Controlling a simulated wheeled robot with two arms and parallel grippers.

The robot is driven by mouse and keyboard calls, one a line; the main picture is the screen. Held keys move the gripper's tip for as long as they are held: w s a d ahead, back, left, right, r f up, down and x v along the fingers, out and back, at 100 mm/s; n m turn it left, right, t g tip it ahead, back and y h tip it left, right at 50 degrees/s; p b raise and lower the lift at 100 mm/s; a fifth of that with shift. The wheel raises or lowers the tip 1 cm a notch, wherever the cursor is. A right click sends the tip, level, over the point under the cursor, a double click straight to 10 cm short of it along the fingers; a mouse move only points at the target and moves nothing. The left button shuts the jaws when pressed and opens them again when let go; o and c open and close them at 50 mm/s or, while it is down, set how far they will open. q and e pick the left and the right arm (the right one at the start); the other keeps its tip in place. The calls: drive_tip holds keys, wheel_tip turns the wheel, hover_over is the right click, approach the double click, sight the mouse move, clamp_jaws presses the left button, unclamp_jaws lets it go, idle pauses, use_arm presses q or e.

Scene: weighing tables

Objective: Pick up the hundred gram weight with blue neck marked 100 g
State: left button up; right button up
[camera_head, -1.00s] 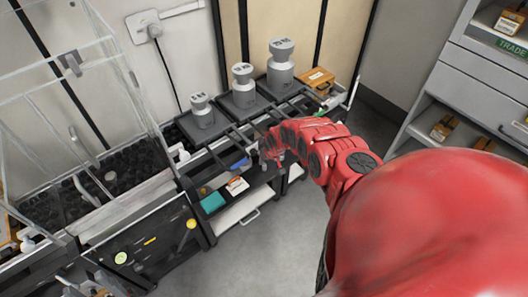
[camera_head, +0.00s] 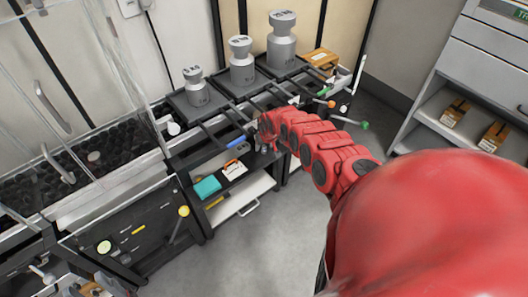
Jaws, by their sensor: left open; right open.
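My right arm reaches in from the right, and its gripper (camera_head: 264,138) is open above the front edge of the dark bench, close to small items there. Its fingertips are small and partly hidden by the red arm. I cannot make out a weight with a blue neck or a 100 g mark. Three large grey weights stand upright on dark square plates: a smaller one (camera_head: 196,88), a middle one (camera_head: 242,62) and a largest one (camera_head: 281,42). My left gripper is not in view.
Rods with a blue handle (camera_head: 236,142), an orange handle (camera_head: 330,104) and a green handle (camera_head: 365,125) jut from the bench. A teal block (camera_head: 207,187) lies on a lower shelf. A clear-walled enclosure stands left. Grey shelves (camera_head: 470,88) stand right. The floor (camera_head: 262,238) is clear.

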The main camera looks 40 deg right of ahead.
drive_tip(key=shift+w+d+f, duration=0.1)
drive_tip(key=shift+f, duration=0.1)
drive_tip(key=shift+c, duration=0.3)
clamp_jaws()
